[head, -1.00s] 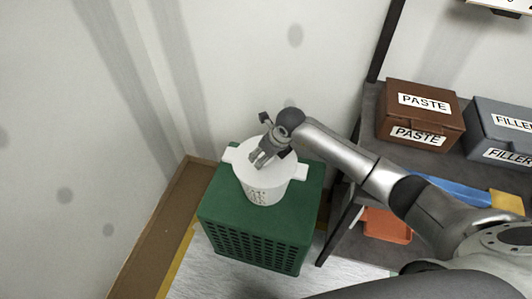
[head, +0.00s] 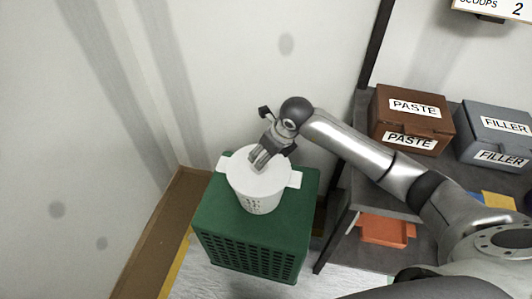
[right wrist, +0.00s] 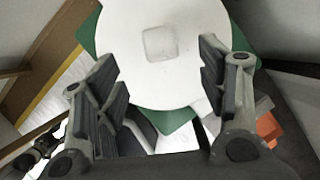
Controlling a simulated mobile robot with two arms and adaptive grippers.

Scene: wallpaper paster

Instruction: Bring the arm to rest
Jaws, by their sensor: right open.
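My right gripper (head: 259,160) is over the white lidded bucket (head: 255,198) in the head view, and its arm comes in from the right. In the right wrist view the right gripper (right wrist: 165,85) is open, its two fingers apart with nothing between them but the view of the round white lid (right wrist: 200,70). The lid has a small square raised knob (right wrist: 159,43). From these views I cannot tell how far the fingertips are above the lid.
The bucket stands on a green crate (head: 250,250) near the wall corner. At right a dark shelf holds a brown PASTE box (head: 408,120) and a grey FILLER box (head: 495,136). An orange tray (head: 386,231) sits lower down. A sign (head: 492,8) hangs at the top right.

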